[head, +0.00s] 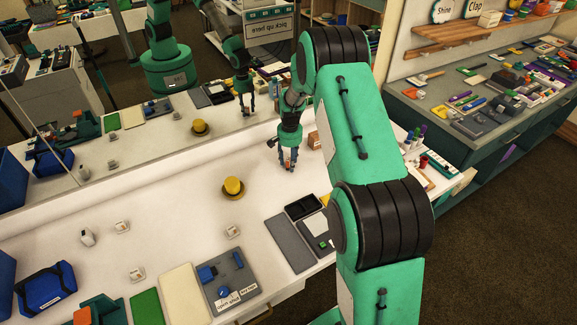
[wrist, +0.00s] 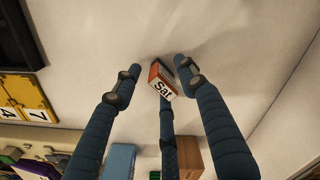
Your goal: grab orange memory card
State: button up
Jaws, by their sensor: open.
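A small block (wrist: 161,83) with an orange side and a white face reading "Sat" stands on the white counter in the wrist view. It is the only orange card-like thing near my gripper, and I cannot tell for sure that it is a memory card. My gripper (wrist: 157,85) is open, with its dark blue fingers spread around the block and a gap on the left and right. A third finger lies below the block in the picture; whether it touches is unclear. In the head view my gripper (head: 287,164) is low over the counter, with the block mostly hidden between its fingers.
A yellow hat (head: 233,188) stands on the counter left of my gripper. Several small white labelled blocks lie further left. A dark tray (head: 303,207) is in front. A brown box (wrist: 190,157) is close to the fingers. A mirror backs the counter.

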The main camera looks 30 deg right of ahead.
grip_shut()
jog(key=shift+r, duration=0.1)
jog(key=shift+r+p, duration=0.35)
jog(key=shift+r, duration=0.45)
notch_tip(320, 180, up, 2)
jog(key=shift+r+p, duration=0.15)
jog(key=shift+p, duration=0.25)
jog(key=s+a, duration=0.1)
jog(key=s, duration=0.4)
jog(key=s+a+p, duration=0.1)
jog(key=s+a, duration=0.1)
jog(key=s, duration=0.3)
jog(key=s+a+r+p, duration=0.1)
jog(key=s+a, duration=0.1)
jog(key=s, duration=0.3)
jog(key=shift+s, duration=0.1)
